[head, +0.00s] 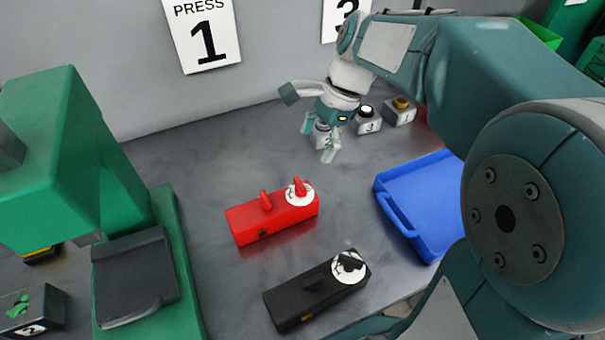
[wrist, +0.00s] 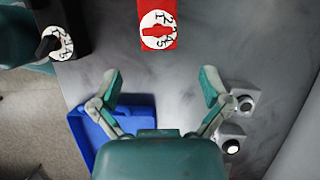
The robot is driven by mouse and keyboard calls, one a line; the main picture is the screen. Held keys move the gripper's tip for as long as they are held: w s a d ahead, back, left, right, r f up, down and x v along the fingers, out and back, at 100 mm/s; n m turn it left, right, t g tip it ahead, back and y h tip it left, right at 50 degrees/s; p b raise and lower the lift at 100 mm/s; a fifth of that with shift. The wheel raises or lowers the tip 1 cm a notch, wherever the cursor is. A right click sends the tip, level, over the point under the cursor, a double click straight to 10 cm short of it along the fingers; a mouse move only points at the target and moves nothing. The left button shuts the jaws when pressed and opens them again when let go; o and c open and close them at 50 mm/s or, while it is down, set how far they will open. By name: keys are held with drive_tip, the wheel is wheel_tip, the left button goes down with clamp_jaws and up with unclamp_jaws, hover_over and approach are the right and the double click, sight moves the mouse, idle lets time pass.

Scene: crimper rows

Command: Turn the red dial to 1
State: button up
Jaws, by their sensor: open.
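A red box (head: 270,220) lies on the grey table in the middle of the head view. The red dial (head: 300,189) sits on a white numbered disc at its right end. In the wrist view the red dial (wrist: 157,30) is at the top centre, with its bar lying roughly crosswise over the disc. My gripper (head: 318,140) is open and empty. It hangs above the table, behind and right of the red box, apart from the dial. Its two fingers (wrist: 160,92) are spread wide in the wrist view, with the dial beyond them.
A black box with a black dial (head: 349,267) lies in front. A blue tray (head: 397,217) is at right. Small button blocks (head: 367,120) stand behind my gripper. A green press (head: 165,260) stands at left. Bare table (head: 195,160) lies left of the gripper.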

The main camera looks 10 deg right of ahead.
sight(301, 183)
drive_tip(key=x, duration=0.9)
drive_tip(key=shift+d+f, duration=0.15)
drive_tip(key=shift+f, duration=0.05)
drive_tip(key=shift+s+f, duration=0.1)
drive_tip(key=shift+f, duration=0.2)
drive_tip(key=c, duration=1.2)
